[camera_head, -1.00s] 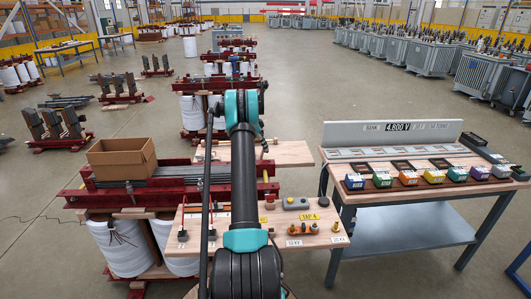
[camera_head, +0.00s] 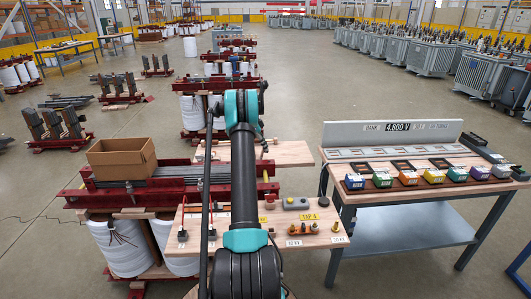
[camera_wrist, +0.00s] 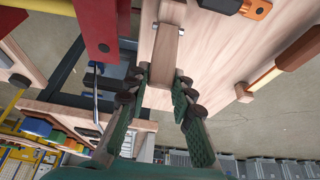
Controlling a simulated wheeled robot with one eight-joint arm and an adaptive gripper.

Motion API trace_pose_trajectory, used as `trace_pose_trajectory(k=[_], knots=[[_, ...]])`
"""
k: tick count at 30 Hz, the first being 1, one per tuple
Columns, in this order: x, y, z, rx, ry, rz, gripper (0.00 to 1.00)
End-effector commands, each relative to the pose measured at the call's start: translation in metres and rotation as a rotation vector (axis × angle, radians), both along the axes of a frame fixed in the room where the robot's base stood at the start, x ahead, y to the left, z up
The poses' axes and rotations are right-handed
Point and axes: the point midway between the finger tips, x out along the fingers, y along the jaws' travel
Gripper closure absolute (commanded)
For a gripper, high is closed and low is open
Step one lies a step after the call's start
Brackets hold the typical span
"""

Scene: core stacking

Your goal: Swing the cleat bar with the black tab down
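In the wrist view, my gripper (camera_wrist: 162,88) is open, its two green-padded fingers apart with dark joints at the tips. A narrow brown-grey bar (camera_wrist: 166,48) lies in line with the gap, just beyond the fingertips, against a pale wooden board (camera_wrist: 225,45). I cannot tell whether the fingers touch it. A black tab-like piece (camera_wrist: 101,82) shows left of the left finger; I cannot tell whether it joins that bar. In the head view my own arm hides the gripper and the bar.
A red beam (camera_wrist: 97,22) stands close at the left of the wrist view; a wooden handle (camera_wrist: 285,66) lies at the right. In the head view, a cardboard box (camera_head: 122,160) sits on the red-framed core, and a bench with coloured bins (camera_head: 400,198) stands at the right.

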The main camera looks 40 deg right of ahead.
Motion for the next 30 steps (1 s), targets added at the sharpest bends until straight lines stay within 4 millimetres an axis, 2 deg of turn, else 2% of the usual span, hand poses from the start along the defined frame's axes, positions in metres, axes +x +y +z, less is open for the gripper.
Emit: trace_pose_trajectory(k=[9,21,30], knots=[[0.012,0.018,0.002,0.004,-0.002,0.005,1.00],[0.013,0.020,0.002,0.004,-0.003,0.004,1.00],[0.021,0.034,-0.001,0.004,-0.003,0.006,1.00]])
